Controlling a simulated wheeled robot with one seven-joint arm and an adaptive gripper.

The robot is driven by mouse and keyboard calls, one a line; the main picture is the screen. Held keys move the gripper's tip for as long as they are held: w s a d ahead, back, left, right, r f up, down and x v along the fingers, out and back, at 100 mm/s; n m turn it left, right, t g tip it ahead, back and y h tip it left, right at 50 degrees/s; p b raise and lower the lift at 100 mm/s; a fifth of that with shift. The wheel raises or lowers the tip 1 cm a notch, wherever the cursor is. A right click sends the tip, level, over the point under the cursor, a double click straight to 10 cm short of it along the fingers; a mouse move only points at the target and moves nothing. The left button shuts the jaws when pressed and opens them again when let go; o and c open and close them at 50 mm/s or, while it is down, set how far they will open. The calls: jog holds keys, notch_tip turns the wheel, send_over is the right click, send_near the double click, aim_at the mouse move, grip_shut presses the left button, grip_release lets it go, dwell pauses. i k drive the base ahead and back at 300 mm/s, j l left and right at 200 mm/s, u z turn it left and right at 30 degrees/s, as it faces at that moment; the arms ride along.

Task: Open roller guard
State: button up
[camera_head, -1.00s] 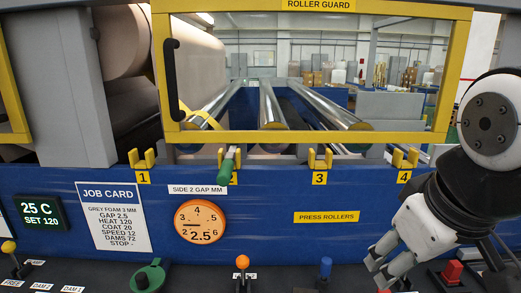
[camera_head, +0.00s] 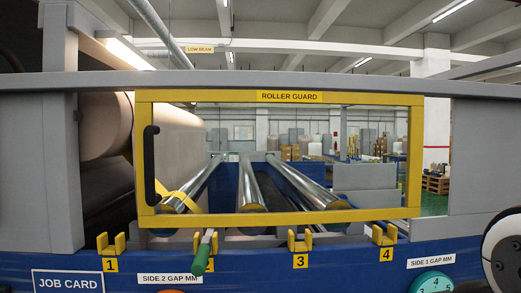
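The roller guard (camera_head: 270,97) is a yellow rectangular frame with a see-through middle, labelled ROLLER GUARD on its top bar. It stands upright in front of the rollers and looks closed. Its black handle (camera_head: 150,166) is a vertical bar on the left side of the frame. Shiny metal rollers (camera_head: 252,190) show through the guard. My gripper is out of view; only a white and dark part of my arm shows at the lower right edge, away from the handle.
Yellow brackets numbered 1 to 4 line the blue front beam below the guard, such as bracket 1 (camera_head: 111,244). A green-handled tool (camera_head: 202,255) rests at the second bracket. A grey crossbar (camera_head: 400,83) runs above the guard. A large wrapped roll (camera_head: 105,125) is at left.

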aim_at(148, 200)
jog(key=k+j+u, duration=0.1)
jog(key=u, duration=0.25)
jog(key=k+j+u, duration=0.1)
jog(key=j+u, duration=0.4)
jog(key=u, duration=0.25)
jog(key=k, duration=0.05)
